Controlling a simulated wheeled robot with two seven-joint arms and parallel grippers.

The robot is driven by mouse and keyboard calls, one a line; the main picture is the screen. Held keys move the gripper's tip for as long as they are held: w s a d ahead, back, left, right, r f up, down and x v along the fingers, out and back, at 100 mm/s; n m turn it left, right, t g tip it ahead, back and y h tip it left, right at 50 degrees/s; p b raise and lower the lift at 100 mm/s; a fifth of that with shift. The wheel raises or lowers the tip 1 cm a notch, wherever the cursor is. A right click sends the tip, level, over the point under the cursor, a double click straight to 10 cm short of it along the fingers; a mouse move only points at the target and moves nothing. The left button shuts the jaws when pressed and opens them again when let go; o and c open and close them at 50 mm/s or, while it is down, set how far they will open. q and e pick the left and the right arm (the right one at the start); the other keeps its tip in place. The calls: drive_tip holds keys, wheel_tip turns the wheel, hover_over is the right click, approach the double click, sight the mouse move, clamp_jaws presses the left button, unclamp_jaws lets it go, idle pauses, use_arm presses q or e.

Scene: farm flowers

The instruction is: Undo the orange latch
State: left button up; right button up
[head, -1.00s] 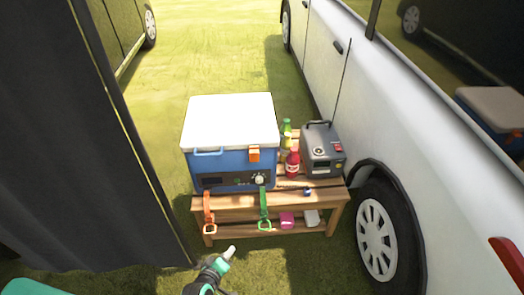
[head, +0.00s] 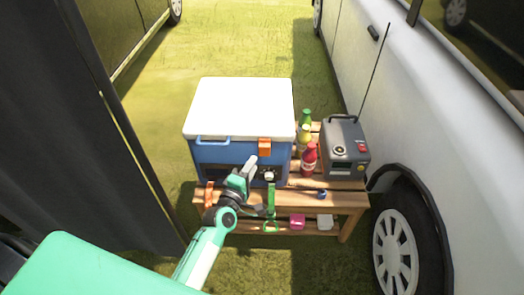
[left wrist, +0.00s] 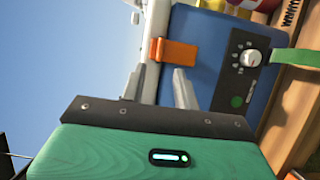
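The orange latch (head: 265,147) is on the front of the blue cooler (head: 218,152), at the edge of its white lid (head: 243,104), right of centre. In the left wrist view the latch (left wrist: 174,51) spans from the white lid edge onto the blue front and looks flat against it. My left gripper (head: 252,161) is just in front of the cooler, slightly left of and below the latch. In the left wrist view its two grey fingers (left wrist: 162,72) stand apart with nothing between them, and the latch lies just beyond their tips. My right gripper is not in view.
Orange and green straps (head: 271,205) hang in front. A white van (head: 460,150) stands close on the right; a dark curtain (head: 80,130) hangs left.

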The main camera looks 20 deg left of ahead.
sight(265, 150)
use_arm(q)
drive_tip(key=w, duration=0.7)
drive_tip(key=shift+w+d, duration=0.3)
drive_tip(key=shift+d, duration=0.15)
clamp_jaws()
